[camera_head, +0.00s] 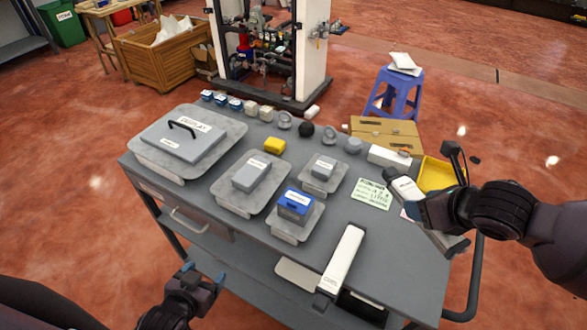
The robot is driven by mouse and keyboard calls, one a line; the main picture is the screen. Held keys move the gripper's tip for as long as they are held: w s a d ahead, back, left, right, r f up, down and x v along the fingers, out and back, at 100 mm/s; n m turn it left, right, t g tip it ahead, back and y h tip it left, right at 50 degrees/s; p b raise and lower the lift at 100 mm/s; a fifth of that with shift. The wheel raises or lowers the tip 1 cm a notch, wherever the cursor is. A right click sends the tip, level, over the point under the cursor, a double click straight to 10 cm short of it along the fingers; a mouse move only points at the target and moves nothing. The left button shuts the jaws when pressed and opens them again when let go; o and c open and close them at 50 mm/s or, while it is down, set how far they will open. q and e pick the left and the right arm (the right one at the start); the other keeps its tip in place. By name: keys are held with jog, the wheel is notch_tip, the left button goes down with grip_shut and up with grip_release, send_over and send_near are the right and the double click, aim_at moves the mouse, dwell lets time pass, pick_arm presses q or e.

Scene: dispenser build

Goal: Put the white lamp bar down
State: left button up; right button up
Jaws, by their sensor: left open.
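The white lamp bar (343,258) is a long, slim white bar with a dark near end. It lies at the front of the grey cart top, and its dark end reaches to or past the front edge. My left gripper (205,279) is open and empty, left of the bar and in front of the cart, with blue fingertips apart. My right gripper (432,212) is at the right side of the cart, over a grey-white bar (405,187) that it partly hides. I cannot tell whether its fingers are closed on that bar.
A blue stool (397,90) stands behind.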

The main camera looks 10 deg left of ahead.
jog(key=r+n, duration=0.1)
jog(key=r, duration=0.1)
jog(key=r+n+g+y, duration=0.1)
jog(key=r, duration=0.2)
jog(key=shift+w+a+r+n+y, duration=0.3)
jog(key=shift+a+r+n, duration=0.1)
jog(key=shift+f, duration=0.1)
notch_tip(320, 180, down, 20)
jog(key=shift+r+b, duration=0.1)
jog(key=shift+b, duration=0.2)
jog(key=shift+f, duration=0.2)
jog(key=o, duration=1.2)
jog(key=shift+o, duration=0.2)
jog(key=shift+r, duration=0.1)
jog(key=shift+d+r, duration=0.1)
jog(key=shift+r, duration=0.1)
jog(key=v, duration=1.1)
jog(key=shift+d+r, duration=0.2)
jog(key=shift+r, duration=0.15)
